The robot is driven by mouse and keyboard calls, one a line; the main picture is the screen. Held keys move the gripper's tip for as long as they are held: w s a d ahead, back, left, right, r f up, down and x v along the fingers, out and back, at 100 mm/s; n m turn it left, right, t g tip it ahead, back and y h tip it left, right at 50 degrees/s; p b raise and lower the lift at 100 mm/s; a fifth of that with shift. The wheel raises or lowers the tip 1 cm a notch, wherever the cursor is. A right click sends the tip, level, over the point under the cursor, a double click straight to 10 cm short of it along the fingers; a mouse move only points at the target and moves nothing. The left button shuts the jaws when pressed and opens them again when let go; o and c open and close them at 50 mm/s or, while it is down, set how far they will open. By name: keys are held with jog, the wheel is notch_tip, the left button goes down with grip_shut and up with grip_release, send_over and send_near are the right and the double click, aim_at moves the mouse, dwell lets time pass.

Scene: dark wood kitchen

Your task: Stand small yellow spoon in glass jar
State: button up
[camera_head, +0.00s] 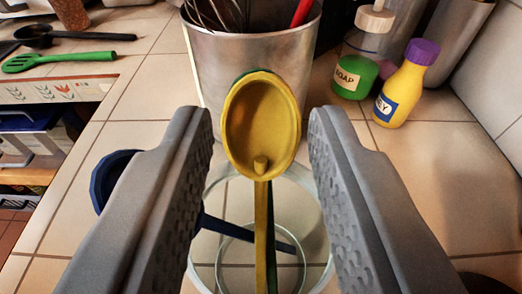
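The small yellow spoon (262,125) is upright, with its bowl at the top and its thin handle running down over the glass jar (326,250). The jar shows as clear rings at the lower middle. I cannot tell where the handle's lower end is. A green utensil (271,250) stands close behind the spoon and is mostly hidden by it. My gripper (260,125) is open, with one grey finger on each side of the spoon's bowl and a visible gap on both sides.
A metal pot (215,65) with a whisk and a red handle stands behind. A dark blue ladle (108,180) lies on the tiles, its handle passing by the jar. A green slotted spatula (60,61) lies at left.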

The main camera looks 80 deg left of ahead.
jog(key=v, duration=1.7)
jog(key=shift+d, duration=0.2)
jog(key=s+a+f+m+t+h, duration=0.2)
jog(key=s+a+f+m+h, duration=0.1)
jog(key=s+m+h, duration=0.2)
jog(key=s+a+f+m+t+h, duration=0.2)
jog(key=s+a+m+h, duration=0.15)
jog(key=s, duration=0.25)
jog(key=s+d+r+m+t+h, duration=0.1)
jog(key=s+r+m+t+h, duration=0.2)
jog(key=s+t, duration=0.2)
jog(key=s+d+r+m+t+h, duration=0.1)
jog(key=s+r+m+t+h, duration=0.2)
jog(key=s, duration=0.7)
jog(key=shift+r+m+t+h, duration=0.25)
jog(key=shift+m+t+h, duration=0.3)
jog(key=shift+t, duration=0.65)
